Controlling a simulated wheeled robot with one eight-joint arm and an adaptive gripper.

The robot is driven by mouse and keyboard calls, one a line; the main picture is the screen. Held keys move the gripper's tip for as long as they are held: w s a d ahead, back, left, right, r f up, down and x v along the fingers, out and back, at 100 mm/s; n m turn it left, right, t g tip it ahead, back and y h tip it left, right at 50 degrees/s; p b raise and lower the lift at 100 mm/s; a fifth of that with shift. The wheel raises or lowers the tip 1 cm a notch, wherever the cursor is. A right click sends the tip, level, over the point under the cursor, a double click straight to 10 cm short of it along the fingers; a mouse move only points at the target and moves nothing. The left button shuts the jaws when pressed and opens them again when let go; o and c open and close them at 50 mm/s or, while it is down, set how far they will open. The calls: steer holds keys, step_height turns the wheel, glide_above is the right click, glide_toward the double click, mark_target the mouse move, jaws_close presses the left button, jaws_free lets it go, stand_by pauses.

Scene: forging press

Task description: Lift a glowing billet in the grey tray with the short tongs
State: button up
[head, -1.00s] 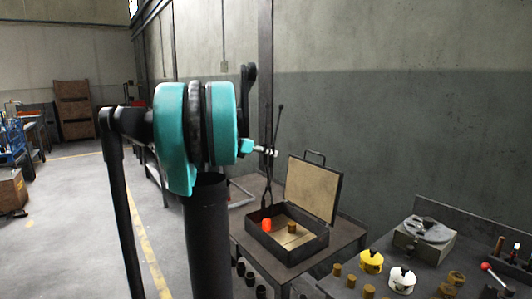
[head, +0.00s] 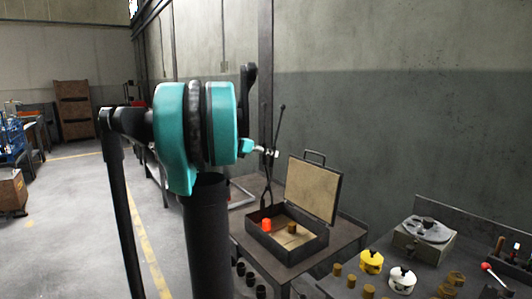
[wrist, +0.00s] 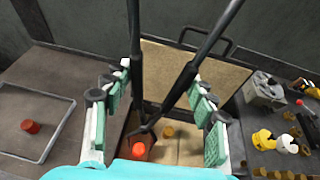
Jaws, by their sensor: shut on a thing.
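My gripper (wrist: 160,98) is shut on the short tongs (wrist: 136,50), whose two dark legs pass between its green-padded fingers. In the head view the tongs (head: 268,170) hang steeply down from my gripper (head: 265,151), with their lower end at the left side of an open grey box-like tray (head: 289,252). A glowing orange billet (head: 266,225) sits in that tray, close to the tong tips; it also shows in the wrist view (wrist: 138,149). I cannot tell whether the tips touch it. A dull brown billet (head: 292,228) lies to its right.
The tray's hinged lid (head: 313,187) stands open behind it. A flat light-rimmed tray with a dull red billet (wrist: 31,127) lies to the left. Yellow (head: 371,262) and white (head: 402,279) pieces and several brown billets stand on the right-hand bench.

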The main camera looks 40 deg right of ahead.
stand_by(0.4)
steer(key=shift+s+f+n+t+y, duration=0.1)
steer(key=shift+f+n+t+y, duration=0.15)
steer(key=shift+n+t, duration=0.8)
steer(key=shift+w+f+n+t+y, duration=0.1)
steer(key=shift+n+t+y, duration=0.2)
steer(key=shift+n+t, duration=0.75)
steer(key=shift+s+f+n+t+y, duration=0.1)
steer(key=shift+f+n+t+y, duration=0.15)
steer(key=shift+n+t, duration=0.75)
steer(key=shift+f, duration=0.45)
steer(key=shift+s+a+t+h, duration=0.2)
steer(key=shift+a, duration=0.25)
steer(key=shift+s+a+t+h, duration=0.2)
steer(key=shift+a, duration=0.2)
